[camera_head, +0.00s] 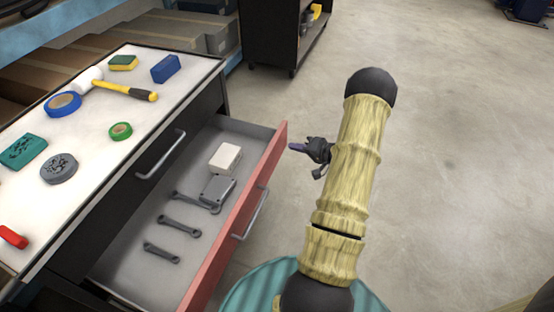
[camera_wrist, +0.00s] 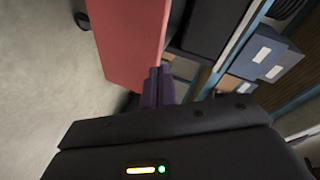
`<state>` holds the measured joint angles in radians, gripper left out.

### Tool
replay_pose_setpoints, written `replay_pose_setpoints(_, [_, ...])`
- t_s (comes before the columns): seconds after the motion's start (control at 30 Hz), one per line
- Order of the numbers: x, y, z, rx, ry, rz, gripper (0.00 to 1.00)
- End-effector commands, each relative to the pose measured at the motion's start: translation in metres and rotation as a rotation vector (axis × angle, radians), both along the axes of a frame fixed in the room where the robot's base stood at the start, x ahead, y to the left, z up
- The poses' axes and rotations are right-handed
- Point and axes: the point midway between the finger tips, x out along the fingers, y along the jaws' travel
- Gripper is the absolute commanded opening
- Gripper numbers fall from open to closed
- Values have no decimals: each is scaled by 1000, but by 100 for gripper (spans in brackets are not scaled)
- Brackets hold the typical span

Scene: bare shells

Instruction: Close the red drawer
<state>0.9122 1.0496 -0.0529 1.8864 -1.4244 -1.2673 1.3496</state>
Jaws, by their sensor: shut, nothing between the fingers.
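The red drawer (camera_head: 213,270) is pulled well out of a dark cabinet. Its red front has a metal handle (camera_head: 250,214). Inside lie several grey wrenches (camera_head: 179,226), a white block (camera_head: 225,157) and a grey box (camera_head: 217,190). My gripper (camera_head: 294,147) is shut and empty, just to the right of the far end of the red front. In the wrist view the shut purple fingers (camera_wrist: 158,86) are at the end of the red front (camera_wrist: 128,40). I cannot tell whether they touch it.
The cabinet's white top (camera_head: 98,123) holds a mallet (camera_head: 125,90), tape rolls and sponges. A dark wheeled cart (camera_head: 285,40) stands behind. Shelves with boxes (camera_head: 190,35) are at the upper left. The concrete floor (camera_head: 460,150) to the right is clear.

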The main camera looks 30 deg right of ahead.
Motion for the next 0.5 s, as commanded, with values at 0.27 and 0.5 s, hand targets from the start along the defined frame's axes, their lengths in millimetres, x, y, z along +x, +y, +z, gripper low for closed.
replay_pose_setpoints(0.27, [-90,-12,-33,473,-44,108,0])
replay_pose_setpoints(0.5, [-102,-11,-34,539,-45,132,0])
